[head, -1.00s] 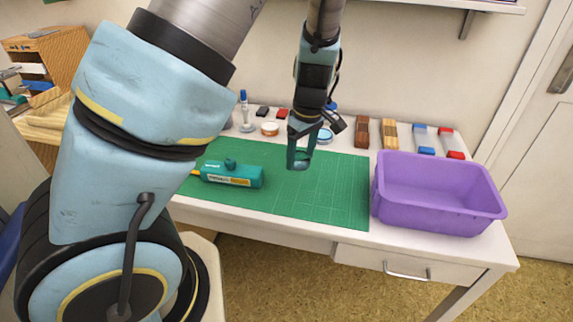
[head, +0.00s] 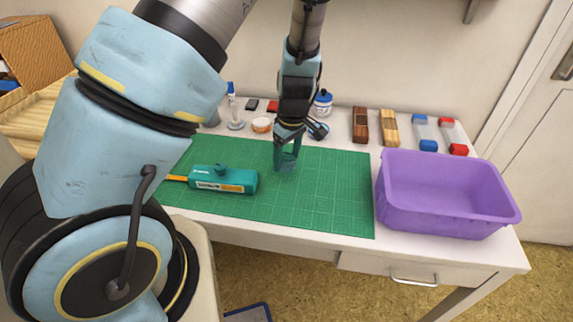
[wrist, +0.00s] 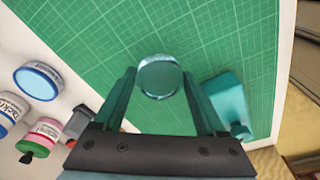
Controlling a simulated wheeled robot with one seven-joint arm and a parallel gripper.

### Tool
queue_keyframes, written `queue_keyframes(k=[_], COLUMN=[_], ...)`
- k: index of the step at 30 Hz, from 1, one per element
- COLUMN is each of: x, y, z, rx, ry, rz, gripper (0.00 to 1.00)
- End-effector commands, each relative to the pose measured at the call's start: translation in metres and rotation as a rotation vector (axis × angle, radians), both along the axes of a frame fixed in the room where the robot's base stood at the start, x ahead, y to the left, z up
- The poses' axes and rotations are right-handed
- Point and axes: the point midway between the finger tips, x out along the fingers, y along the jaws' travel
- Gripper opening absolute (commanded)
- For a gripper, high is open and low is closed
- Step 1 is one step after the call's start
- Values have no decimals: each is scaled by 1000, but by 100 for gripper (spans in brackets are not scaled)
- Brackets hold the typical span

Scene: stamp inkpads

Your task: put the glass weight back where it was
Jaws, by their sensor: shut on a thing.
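The glass weight (wrist: 160,78) is a clear round disc with a pale teal tint, seen between my fingertips in the wrist view. My gripper (wrist: 160,88) is shut on it, one finger at each side. In the head view my gripper (head: 286,165) points down over the green cutting mat (head: 325,190), right of the teal tool. The weight is too small and covered to make out there. I cannot tell how high it is above the mat.
A teal tool (head: 222,179) with an orange tip lies on the mat. A purple bin (head: 445,215) stands at the right. Wooden blocks (head: 361,125), inkpads, a round light-blue pot (wrist: 38,82) and bottles line the back. The mat's right half is clear.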

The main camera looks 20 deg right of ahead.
Motion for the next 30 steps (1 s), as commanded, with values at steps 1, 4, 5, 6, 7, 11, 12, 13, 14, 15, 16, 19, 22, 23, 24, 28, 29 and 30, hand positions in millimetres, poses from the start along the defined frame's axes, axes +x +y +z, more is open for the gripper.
queue_keyframes(k=[1, 4, 5, 6, 7, 11, 12, 13, 14, 15, 16, 19, 22, 23, 24, 28, 29, 30], x=[0, 0, 0, 0, 0, 0, 0, 0, 0, 0, 0, 0, 0, 0, 0, 0, 0, 0], y=[1, 1, 2, 1, 0, 0, 0, 0, 0, 0, 0, 0, 0, 0, 0, 0, 0, 0], z=[-6, -21, -25, -29, -30, -31, -31, -31, -31, -32, -33, -33, -33, -33, -33, -33, -33, -33], rx=[2, 2, 3, 1, 1, -1, -1, 0, 0, -1, 0, 0, 0, 0, 0, 0, 0, 0], ry=[1, 1, 3, 2, 0, -1, -1, -1, -1, -1, 0, 0, 0, 0, 0, 0, 0, 0], rz=[2, 2, 2, 1, 1, 1, 1, 0, 0, 1, 0, 1, 1, 1, 0, 0, 1, 1], gripper=[0, 0, 0, 0, 0, 0, 0, 0, 0, 0, 0, 80, 91, 95, 99, 100, 100, 100])
